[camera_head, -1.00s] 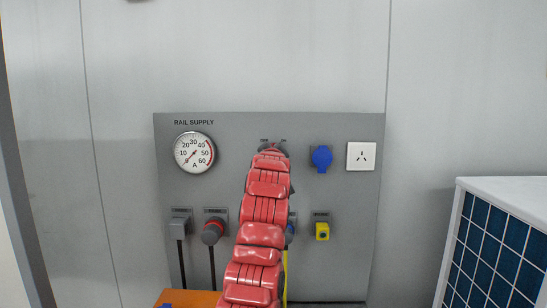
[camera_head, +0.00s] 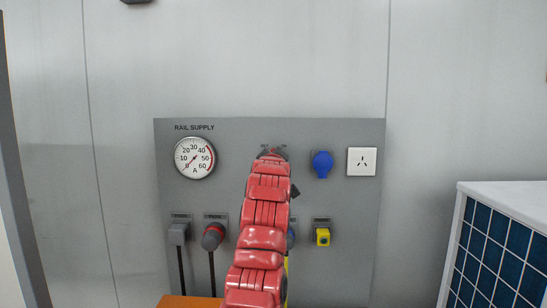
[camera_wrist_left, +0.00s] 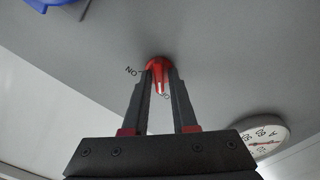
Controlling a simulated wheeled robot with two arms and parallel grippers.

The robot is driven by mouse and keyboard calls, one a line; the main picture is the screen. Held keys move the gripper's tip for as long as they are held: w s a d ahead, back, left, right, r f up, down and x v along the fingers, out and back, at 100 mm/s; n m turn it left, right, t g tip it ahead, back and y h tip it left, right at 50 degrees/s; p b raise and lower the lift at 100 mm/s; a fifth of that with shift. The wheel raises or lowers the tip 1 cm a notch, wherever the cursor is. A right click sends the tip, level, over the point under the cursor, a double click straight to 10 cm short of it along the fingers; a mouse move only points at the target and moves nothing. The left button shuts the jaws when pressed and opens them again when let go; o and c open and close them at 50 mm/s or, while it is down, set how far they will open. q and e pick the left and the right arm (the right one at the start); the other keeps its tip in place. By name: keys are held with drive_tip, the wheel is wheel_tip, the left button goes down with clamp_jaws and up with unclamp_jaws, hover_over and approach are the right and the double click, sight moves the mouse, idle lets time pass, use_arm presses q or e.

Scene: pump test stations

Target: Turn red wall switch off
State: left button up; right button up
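The red wall switch (camera_wrist_left: 158,66) is a knob with a white mark on the grey panel. In the left wrist view my left gripper (camera_wrist_left: 159,72) has one finger on each side of it, and the knob fills the narrow gap. The white mark points down the picture, close to a label partly hidden by a finger. The "ON" label (camera_wrist_left: 131,71) is upside down to the knob's left. In the head view my red left arm reaches up the panel (camera_head: 340,270) and hides most of the switch. My right gripper is not in view.
A dial gauge (camera_head: 194,158) is left of the switch. A blue socket (camera_head: 322,164) and a white outlet (camera_head: 361,161) are to its right. Below are a grey plug (camera_head: 178,233), a red-ringed plug (camera_head: 212,236) and a yellow connector (camera_head: 322,236). A solar-type panel (camera_head: 497,245) stands at right.

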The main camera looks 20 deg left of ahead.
use_arm(q)
drive_tip(key=shift+o, duration=0.9)
drive_tip(key=b+v, duration=0.3)
drive_tip(key=v, duration=1.4)
drive_tip(key=shift+s, duration=0.2)
drive_tip(key=shift+r, duration=0.1)
